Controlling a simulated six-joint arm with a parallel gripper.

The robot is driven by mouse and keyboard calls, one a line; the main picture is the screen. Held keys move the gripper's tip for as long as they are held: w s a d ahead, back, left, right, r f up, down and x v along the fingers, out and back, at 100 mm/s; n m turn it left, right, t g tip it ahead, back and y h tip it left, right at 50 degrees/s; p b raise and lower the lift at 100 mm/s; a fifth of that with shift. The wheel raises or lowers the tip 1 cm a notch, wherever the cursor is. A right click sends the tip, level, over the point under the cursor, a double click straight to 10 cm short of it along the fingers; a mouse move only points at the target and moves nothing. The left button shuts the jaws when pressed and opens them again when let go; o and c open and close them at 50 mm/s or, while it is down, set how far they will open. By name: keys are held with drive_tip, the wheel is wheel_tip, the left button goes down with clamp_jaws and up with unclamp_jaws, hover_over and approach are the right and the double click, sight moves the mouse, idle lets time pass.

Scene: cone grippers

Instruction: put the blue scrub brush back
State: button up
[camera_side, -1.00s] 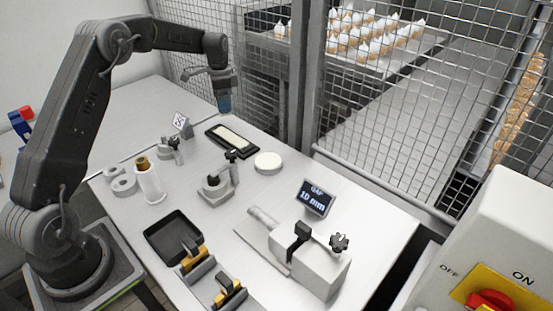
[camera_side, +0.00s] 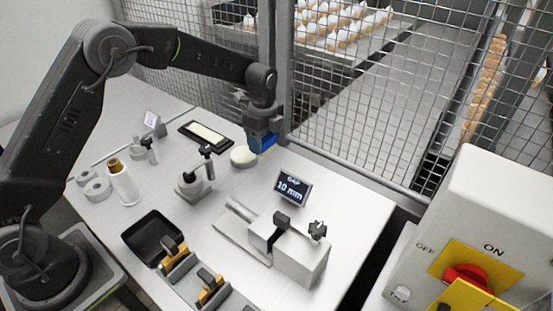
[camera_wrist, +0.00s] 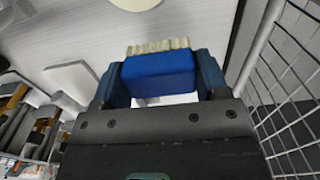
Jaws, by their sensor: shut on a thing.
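The blue scrub brush (camera_wrist: 160,75) is a blue block with pale bristles (camera_wrist: 158,47). In the wrist view it sits between the two fingers of my gripper (camera_wrist: 160,80), which is shut on it. In the side view my gripper (camera_side: 264,138) holds the brush (camera_side: 266,145) above the table, just right of the round white disc (camera_side: 244,156) and near the mesh fence. The bristles point away from my wrist. I cannot tell from the side view how high the brush is above the table.
A black tray with a pale pad (camera_side: 207,134) lies left of the disc. The gap display (camera_side: 293,187) and a clamp block (camera_side: 298,252) stand at the right. A post with a black knob (camera_side: 195,180) stands mid-table. The mesh fence (camera_side: 340,120) is close behind my gripper.

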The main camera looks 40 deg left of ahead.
sight(276, 169)
drive_tip(key=d+f, duration=0.1)
drive_tip(key=w+d+f, duration=0.1)
drive_tip(key=d, duration=0.1)
drive_tip(key=shift+w+f, duration=0.1)
drive_tip(key=shift+f, duration=1.9)
drive_tip(key=shift+f, duration=0.15)
drive_tip(key=o, duration=0.9)
